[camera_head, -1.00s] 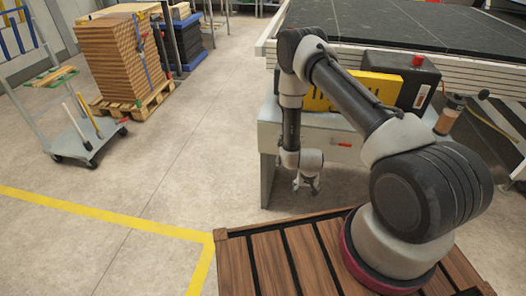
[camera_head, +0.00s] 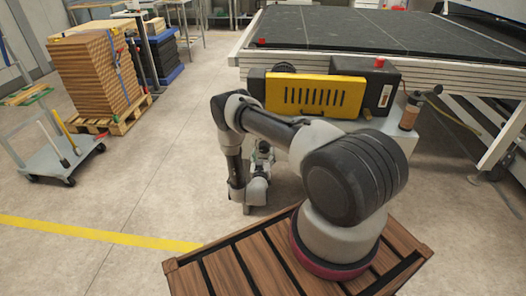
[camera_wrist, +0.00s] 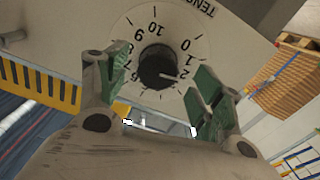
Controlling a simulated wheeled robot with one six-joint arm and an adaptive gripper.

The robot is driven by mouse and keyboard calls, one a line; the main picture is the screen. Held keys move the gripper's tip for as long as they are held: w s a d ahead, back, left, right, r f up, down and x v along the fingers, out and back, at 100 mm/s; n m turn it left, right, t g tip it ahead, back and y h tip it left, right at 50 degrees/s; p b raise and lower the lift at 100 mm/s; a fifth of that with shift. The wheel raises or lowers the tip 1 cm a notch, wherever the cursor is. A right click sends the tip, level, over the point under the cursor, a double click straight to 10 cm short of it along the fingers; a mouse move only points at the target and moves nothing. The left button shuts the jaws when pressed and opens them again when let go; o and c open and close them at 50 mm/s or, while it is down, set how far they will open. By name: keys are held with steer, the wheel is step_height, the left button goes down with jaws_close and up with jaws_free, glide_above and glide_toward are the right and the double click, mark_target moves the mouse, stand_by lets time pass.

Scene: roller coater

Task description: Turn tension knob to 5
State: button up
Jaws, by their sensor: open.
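The tension knob (camera_wrist: 157,66) is black and round, in the middle of a white dial (camera_wrist: 140,24) numbered 0 to 10, in the wrist view. A light pointer line on it points near the 2. Part of the word "TENS..." shows on the panel. My gripper (camera_wrist: 157,82) is open, with green-padded fingers on either side of the knob; I cannot tell whether they touch it. In the head view my gripper (camera_head: 262,155) is low at the machine's front, and the knob is hidden.
The roller coater's yellow slotted guard (camera_head: 315,93) and dark bed (camera_head: 385,32) lie above and behind. A brown bottle-like container (camera_head: 410,112) stands at the right. A cart (camera_head: 55,155) and stacked boards (camera_head: 95,75) stand at the left. The floor between is clear.

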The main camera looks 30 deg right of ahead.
mark_target(264, 151)
steer(key=shift+x, duration=1.95)
steer(key=shift+c, duration=0.2)
steer(key=c, duration=1)
